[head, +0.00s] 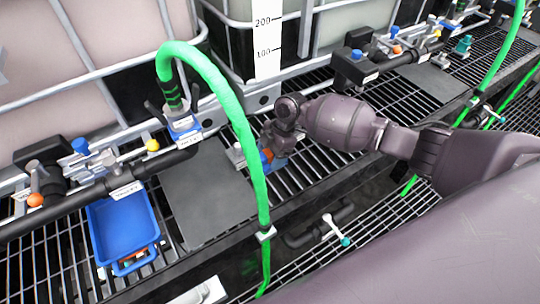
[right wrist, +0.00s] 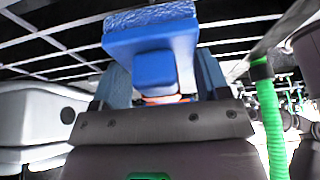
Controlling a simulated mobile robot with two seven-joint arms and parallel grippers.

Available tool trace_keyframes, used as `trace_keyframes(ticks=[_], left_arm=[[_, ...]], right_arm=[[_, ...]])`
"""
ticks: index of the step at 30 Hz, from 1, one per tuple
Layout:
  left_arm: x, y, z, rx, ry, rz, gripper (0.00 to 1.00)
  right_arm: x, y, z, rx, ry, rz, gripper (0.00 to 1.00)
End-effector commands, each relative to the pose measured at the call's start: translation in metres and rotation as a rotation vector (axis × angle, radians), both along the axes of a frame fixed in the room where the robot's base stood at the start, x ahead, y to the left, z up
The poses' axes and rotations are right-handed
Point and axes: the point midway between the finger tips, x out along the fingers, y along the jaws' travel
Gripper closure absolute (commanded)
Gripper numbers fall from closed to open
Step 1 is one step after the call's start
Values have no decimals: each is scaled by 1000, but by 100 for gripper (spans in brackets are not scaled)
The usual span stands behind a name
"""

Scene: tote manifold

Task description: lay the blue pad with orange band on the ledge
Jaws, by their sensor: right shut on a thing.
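The blue pad with orange band (right wrist: 150,42) is in my right gripper (right wrist: 160,75), its blue block between the two fingers in the right wrist view. A little of the orange band shows below the block. In the head view my right gripper (head: 272,152) is above the grating, just right of the green hose, and only small blue and orange bits show there. A flat dark grey plate (head: 205,195) lies left of the gripper. I cannot tell whether this plate is the ledge. My left gripper is not in view.
The green hose (head: 243,130) arches down between the grey plate and my gripper. Dark pipes with valves (head: 95,180) run along the caged tanks (head: 90,50). A second grey plate (head: 430,82) is bare.

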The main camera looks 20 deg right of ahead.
Motion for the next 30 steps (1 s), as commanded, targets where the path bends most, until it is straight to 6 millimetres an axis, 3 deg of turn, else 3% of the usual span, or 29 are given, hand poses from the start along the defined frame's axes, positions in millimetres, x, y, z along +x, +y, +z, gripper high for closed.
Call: trace_keyframes(ticks=[13,14,18,30], left_arm=[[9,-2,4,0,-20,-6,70],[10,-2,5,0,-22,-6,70],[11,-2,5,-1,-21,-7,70],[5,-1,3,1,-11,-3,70]], right_arm=[[0,0,-10,0,-1,1,50],[0,0,-9,0,-2,0,27],[0,0,-8,0,-2,0,6],[1,-2,0,0,-3,0,6]])
